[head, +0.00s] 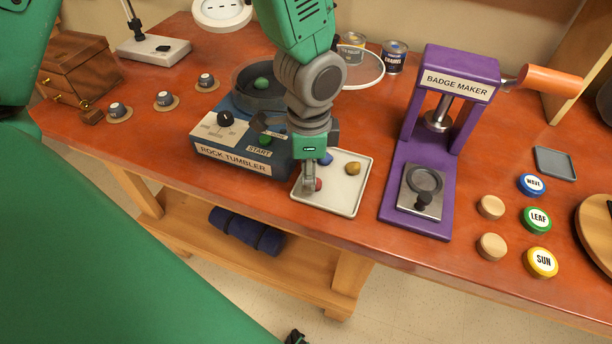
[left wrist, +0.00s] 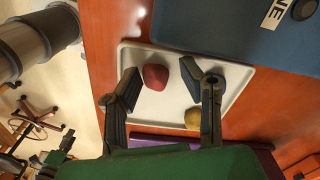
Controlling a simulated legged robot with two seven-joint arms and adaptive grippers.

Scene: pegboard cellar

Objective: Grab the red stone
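The red stone (head: 318,184) lies on a white tray (head: 340,208) on the table. My left gripper (head: 309,187) points down over the tray at the stone, partly covering it in the head view. In the left wrist view its fingers (left wrist: 158,74) are apart, with the red stone (left wrist: 155,77) in the gap between the tips. I see no clear grip on it. A yellow stone (head: 353,168) and a blue stone (head: 326,158) share the tray. A green and black part (left wrist: 60,150), apparently my right gripper, shows small in the left wrist view; its fingers are unclear.
The rock tumbler (head: 235,160) stands just left of the tray, with a green stone (head: 262,83) in its top. The purple badge maker (head: 415,210) stands close on the right. Paint cans (head: 394,57) and a round-framed screen (head: 362,70) are behind. Several badges lie farther right.

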